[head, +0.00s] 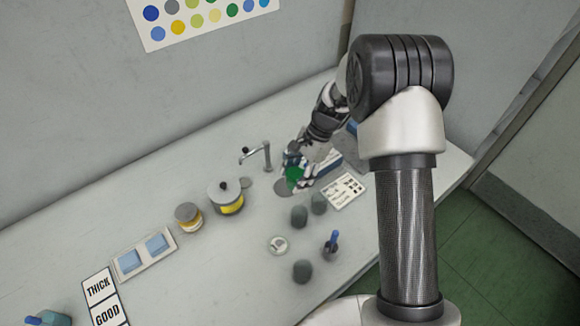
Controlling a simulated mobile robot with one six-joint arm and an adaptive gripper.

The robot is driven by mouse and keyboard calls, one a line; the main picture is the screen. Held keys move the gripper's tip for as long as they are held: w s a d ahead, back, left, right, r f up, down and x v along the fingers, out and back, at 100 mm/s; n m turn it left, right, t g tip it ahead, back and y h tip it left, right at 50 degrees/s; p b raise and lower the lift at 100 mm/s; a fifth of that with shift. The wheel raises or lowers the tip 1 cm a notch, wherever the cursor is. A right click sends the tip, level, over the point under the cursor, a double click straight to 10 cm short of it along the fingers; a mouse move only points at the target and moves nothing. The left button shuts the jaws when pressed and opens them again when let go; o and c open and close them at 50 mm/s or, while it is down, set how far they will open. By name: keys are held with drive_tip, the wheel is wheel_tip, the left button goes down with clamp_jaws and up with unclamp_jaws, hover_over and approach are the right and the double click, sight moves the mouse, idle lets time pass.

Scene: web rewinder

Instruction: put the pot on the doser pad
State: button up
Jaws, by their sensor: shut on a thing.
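My gripper (298,179) is shut on a small green thing (293,174), which looks like the pot; the fingers hide part of it. It is just above or at a dark grey round disc (282,187) on the bench; I cannot tell whether it touches. A metal spout on a post (267,155) stands to the left of my gripper. A small grey round patch (246,182) lies below the spout, beside a lidded pot with a yellow band (228,198). I cannot tell which of the two round patches is the doser pad.
A jar (188,216) and a tray with blue blocks (132,262) stand to the left. Dark grey cylinders (299,215), a round dish (278,245) and a blue-handled tool (332,243) stand in front. A printed card (343,191) lies right of my gripper.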

drive_tip(key=w+a+f+m+t+b, duration=0.1)
drive_tip(key=w+f+m+b, duration=0.1)
drive_tip(key=f+m, duration=0.1)
drive_tip(key=w+f+m+t+b, duration=0.2)
drive_tip(key=f+m, duration=0.1)
drive_tip(key=m, duration=0.1)
drive_tip(key=w+a+f+m+t+b, duration=0.1)
drive_tip(key=w+f+m+b, duration=0.1)
drive_tip(key=f+m, duration=0.2)
drive_tip(key=shift+w+a+f, duration=0.1)
drive_tip(key=shift+a, duration=0.25)
drive_tip(key=shift+f+b, duration=0.3)
drive_tip(key=shift+f, duration=0.05)
idle(0.4)
drive_tip(key=o, duration=1.2)
drive_tip(key=shift+o, duration=0.6)
drive_tip(key=o, duration=0.6)
drive_tip(key=shift+c, duration=0.2)
drive_tip(key=shift+r, duration=0.1)
